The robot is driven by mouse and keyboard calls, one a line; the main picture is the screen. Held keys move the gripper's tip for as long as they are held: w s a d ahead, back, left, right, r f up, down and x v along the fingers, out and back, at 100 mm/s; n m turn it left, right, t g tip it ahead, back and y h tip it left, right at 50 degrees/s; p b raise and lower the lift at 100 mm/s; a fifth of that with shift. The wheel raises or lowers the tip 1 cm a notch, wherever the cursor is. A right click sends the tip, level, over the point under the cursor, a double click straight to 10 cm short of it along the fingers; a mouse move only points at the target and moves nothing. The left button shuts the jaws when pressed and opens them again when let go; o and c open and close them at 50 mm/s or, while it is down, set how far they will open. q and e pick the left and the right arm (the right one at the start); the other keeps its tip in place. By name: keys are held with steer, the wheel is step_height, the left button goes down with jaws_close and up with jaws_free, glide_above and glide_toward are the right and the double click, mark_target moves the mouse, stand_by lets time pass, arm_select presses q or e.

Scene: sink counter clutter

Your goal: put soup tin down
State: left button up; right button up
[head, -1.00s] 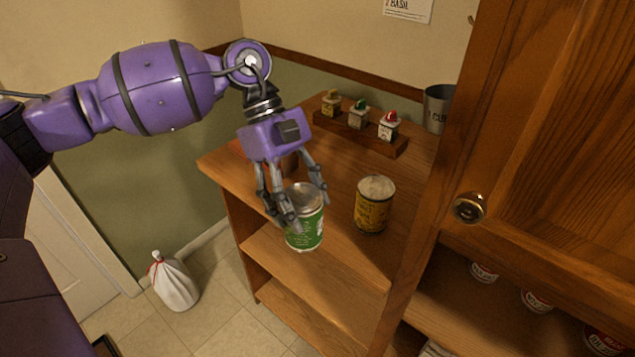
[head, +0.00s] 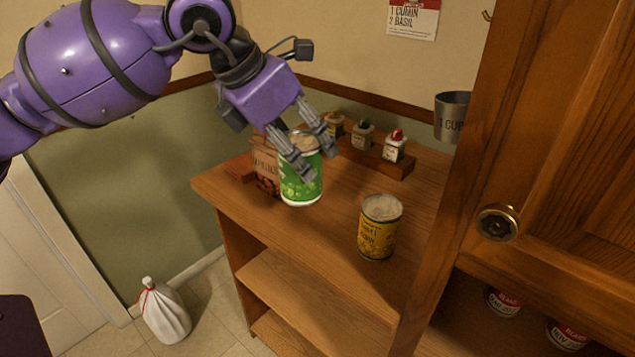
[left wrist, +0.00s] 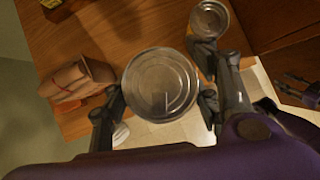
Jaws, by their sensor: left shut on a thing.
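A green tin with a bare metal lid, which I take to be the soup tin (head: 301,186), is between the fingers of my left gripper (head: 305,160). The gripper is shut on it from above, and the tin is about upright. It appears over the left part of the wooden counter top (head: 335,225); whether its base touches the wood I cannot tell. In the left wrist view its round lid (left wrist: 162,85) sits between the two fingers (left wrist: 160,105). Part of what may be my right gripper (left wrist: 300,88) shows at the right edge there; its opening is unclear.
A yellow tin (head: 379,230) stands right of the green tin. A brown paper bag (head: 264,160) is close behind-left of it. A wooden rack (head: 385,160) holds small bottles at the back. A cabinet door (head: 560,130) bounds the right; the counter's front-left is clear.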

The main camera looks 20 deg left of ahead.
arm_select(q)
steer(key=w+f+p, duration=0.1)
steer(key=w+f, duration=1)
steer(key=f, duration=0.1)
steer(key=shift+w+d, duration=0.3)
steer(key=shift+w, duration=0.05)
steer(key=shift+f, duration=0.15)
steer(key=o, duration=1.4)
steer(key=shift+o, duration=1.1)
